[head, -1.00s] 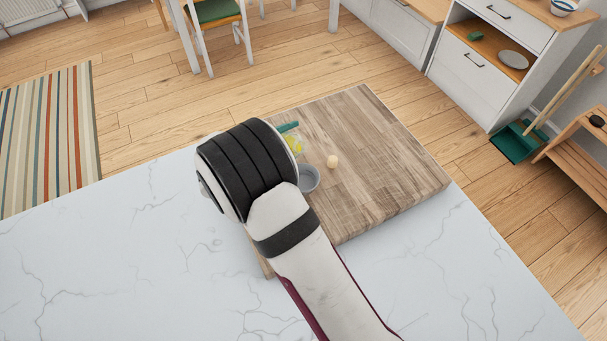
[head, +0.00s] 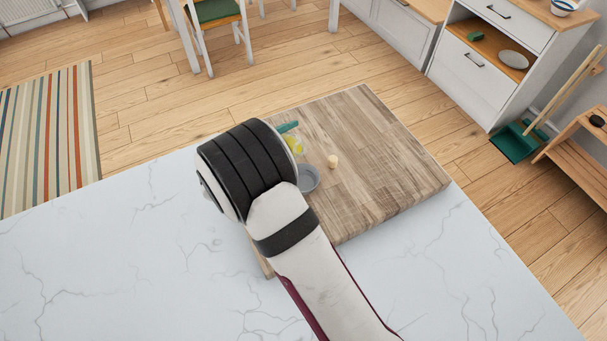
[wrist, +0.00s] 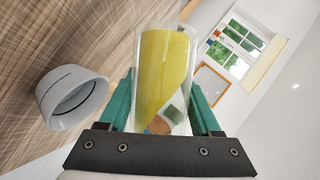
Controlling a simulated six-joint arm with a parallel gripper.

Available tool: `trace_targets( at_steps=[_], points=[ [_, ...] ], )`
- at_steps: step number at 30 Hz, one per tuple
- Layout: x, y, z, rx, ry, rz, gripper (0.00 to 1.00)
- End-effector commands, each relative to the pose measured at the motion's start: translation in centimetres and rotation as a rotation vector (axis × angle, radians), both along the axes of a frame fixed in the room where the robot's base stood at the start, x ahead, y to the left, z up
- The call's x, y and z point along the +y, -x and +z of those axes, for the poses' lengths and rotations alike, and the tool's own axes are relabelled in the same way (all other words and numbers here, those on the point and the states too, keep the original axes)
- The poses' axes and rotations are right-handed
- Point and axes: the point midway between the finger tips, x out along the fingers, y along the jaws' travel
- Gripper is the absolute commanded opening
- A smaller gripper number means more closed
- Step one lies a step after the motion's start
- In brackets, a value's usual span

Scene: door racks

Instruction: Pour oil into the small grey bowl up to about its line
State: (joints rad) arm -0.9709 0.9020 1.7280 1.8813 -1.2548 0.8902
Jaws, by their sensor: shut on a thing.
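My gripper (wrist: 163,110), with teal fingers, is shut on a clear oil bottle (wrist: 164,50) with yellow oil in it. The bottle is tilted in the wrist view, where the room itself looks turned sideways. In the head view my arm hides most of it; a yellow part (head: 294,145) and a teal finger (head: 288,127) show. The small grey bowl (wrist: 56,112) is on the board beside the bottle, apart from it. Its inner wall has a dark line, and I see no oil in it. The bowl (head: 311,184) is partly behind my arm in the head view. No stream shows.
The wooden board (head: 385,165) lies on a white marble counter (head: 110,260). A small pale cork-like piece (head: 333,161) stands on the board right of the bowl. The board's right part is clear. The counter's far edge drops to the floor.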

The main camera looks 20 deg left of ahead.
Motion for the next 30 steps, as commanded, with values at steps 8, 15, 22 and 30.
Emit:
trace_targets(
  at_steps=[8, 15, 22, 30],
  points=[
    [0.06, -0.03, -0.04, -0.008, -0.014, 0.0, 0.0],
    [0.11, -0.07, -0.09, -0.017, -0.026, 0.001, 0.0],
    [0.15, -0.1, -0.13, -0.024, -0.038, 0.001, 0.0],
    [0.19, -0.12, -0.19, -0.031, -0.053, -0.001, 0.0]
  ],
)
